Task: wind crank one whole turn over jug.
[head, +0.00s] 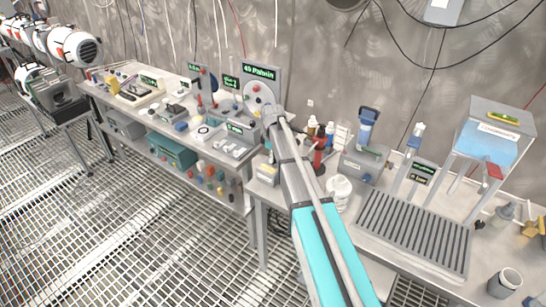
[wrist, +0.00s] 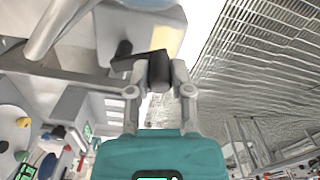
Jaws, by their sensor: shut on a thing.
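My gripper (wrist: 157,82) shows in the wrist view, its two pale fingers closed on a dark, angled handle piece (wrist: 150,66), which looks like the crank. The dark piece sits at the edge of a pale grey body (wrist: 130,30) with a yellowish patch. In the head view my grey and teal arm crosses the middle of the scene, and I cannot make out the gripper or crank there. A white lidded vessel (head: 339,188) stands on the right bench, right of my arm; I cannot tell whether it is the jug. No jug is clear under the crank in the wrist view.
The left bench (head: 225,172) is crowded with small parts and sign panels. The right bench holds a ribbed tray (head: 412,229), a tank of blue liquid (head: 490,146), a grey cup (head: 504,282) and several bottles. Open grating floor (head: 120,225) lies in front.

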